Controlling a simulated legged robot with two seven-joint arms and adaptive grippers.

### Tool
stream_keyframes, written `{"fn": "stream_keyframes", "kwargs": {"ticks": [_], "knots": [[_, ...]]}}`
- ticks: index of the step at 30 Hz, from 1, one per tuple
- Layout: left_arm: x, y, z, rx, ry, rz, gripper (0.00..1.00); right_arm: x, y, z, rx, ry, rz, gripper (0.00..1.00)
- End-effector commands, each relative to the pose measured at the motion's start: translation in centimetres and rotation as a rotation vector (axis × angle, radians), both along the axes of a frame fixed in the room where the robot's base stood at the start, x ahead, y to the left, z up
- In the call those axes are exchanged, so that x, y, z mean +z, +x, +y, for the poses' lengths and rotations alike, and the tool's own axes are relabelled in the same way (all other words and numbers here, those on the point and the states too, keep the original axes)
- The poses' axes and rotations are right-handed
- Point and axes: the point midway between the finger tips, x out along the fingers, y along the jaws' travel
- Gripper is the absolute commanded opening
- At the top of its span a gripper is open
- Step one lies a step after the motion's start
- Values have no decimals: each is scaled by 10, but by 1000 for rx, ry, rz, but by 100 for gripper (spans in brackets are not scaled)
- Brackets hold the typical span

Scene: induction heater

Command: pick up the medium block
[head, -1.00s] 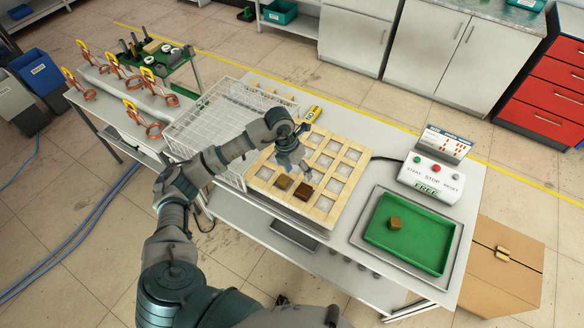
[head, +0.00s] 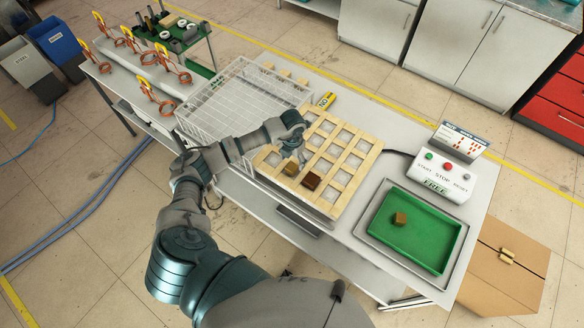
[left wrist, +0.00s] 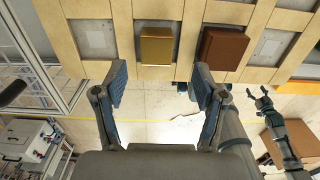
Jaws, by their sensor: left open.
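A gold block (head: 291,169) and a darker brown block (head: 311,181) sit in neighbouring cells of a wooden grid (head: 343,197) on the table. Another brownish block (head: 399,219) lies in the green tray (head: 432,247). I cannot tell by label which is the medium one. My left gripper (head: 301,158) is just above the gold block. In the left wrist view it is open and empty (left wrist: 161,78), with the gold block (left wrist: 157,46) ahead between its fingers and the brown block (left wrist: 223,48) beyond the right finger. My right gripper (left wrist: 261,100) shows at the right there, its fingers apart.
A white wire basket (head: 235,98) stands left of the grid. A control box (head: 443,174) with buttons stands at the back right. A yellow device (head: 326,100) lies behind the grid. Copper coils (head: 155,95) stand on the left table. A cardboard box (head: 505,265) is at the right.

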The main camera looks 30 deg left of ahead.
Motion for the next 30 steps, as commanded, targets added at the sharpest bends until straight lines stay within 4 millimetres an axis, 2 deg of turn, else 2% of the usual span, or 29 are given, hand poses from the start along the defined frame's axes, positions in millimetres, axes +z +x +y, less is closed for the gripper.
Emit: {"fn": "stream_keyframes", "kwargs": {"ticks": [5,9,17,20,24,26,30], "knots": [[-26,3,6,3,0,6,71,12,-1,2,-1,2,0,76],[-44,4,4,0,0,4,71,13,-1,2,-1,2,1,76],[-48,4,5,0,1,1,71,13,-1,2,-1,2,0,76],[-48,4,6,0,0,2,48,13,-1,1,-1,2,0,76],[-48,4,6,0,0,2,13,13,-1,0,0,0,0,76],[-48,4,6,0,0,2,0,13,-1,0,0,0,0,76],[-48,5,6,0,0,1,0,13,-1,0,1,0,0,76]]}}
